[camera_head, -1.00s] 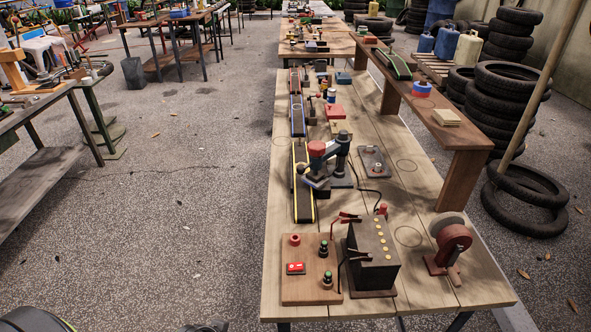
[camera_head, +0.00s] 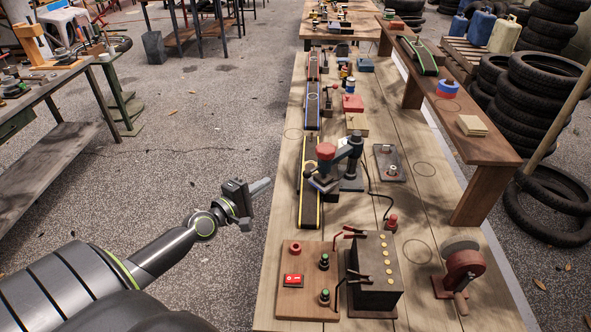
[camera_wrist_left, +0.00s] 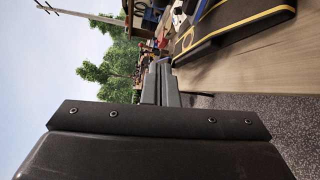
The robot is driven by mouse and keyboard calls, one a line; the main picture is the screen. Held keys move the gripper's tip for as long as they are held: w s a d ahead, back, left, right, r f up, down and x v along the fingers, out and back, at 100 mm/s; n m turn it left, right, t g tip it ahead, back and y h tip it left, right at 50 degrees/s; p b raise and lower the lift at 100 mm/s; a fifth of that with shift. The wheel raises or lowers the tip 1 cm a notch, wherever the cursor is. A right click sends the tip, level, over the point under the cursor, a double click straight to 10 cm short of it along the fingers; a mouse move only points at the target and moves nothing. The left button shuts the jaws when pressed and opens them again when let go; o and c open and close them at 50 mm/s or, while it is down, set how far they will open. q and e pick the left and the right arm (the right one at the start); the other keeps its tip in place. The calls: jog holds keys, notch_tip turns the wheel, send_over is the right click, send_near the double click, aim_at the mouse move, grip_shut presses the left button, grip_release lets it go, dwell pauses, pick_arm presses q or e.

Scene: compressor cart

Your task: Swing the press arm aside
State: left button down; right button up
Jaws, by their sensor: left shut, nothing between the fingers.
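The press (camera_head: 350,165) stands on the long wooden table in the head view. Its dark arm reaches left from the post, with a red cap (camera_head: 326,151) at its end over a black strip with yellow edges (camera_head: 310,208). My left gripper (camera_head: 262,187) is shut and empty, off the table's left edge and to the left of the press, apart from it. In the left wrist view the closed fingers (camera_wrist_left: 160,84) point toward the table side, and the strip (camera_wrist_left: 235,25) shows at upper right. My right gripper is out of view.
A board with a red switch (camera_head: 292,280), a black box with yellow dots (camera_head: 375,265) and a red hand-cranked wheel (camera_head: 462,270) stand at the near end. A raised wooden shelf (camera_head: 480,150) runs along the right.

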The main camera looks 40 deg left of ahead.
pick_arm(q)
jog(key=w+d, duration=0.1)
jog(key=w, duration=0.9)
jog(key=d+p, duration=0.1)
jog(key=s+d+p, duration=0.1)
jog(key=d+p, duration=0.1)
jog(key=d, duration=0.1)
jog(key=shift+s+r, duration=0.25)
jog(key=shift+s, duration=0.05)
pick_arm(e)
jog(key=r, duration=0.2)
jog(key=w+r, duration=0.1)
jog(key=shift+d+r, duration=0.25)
pick_arm(q)
jog(key=shift+a, duration=0.1)
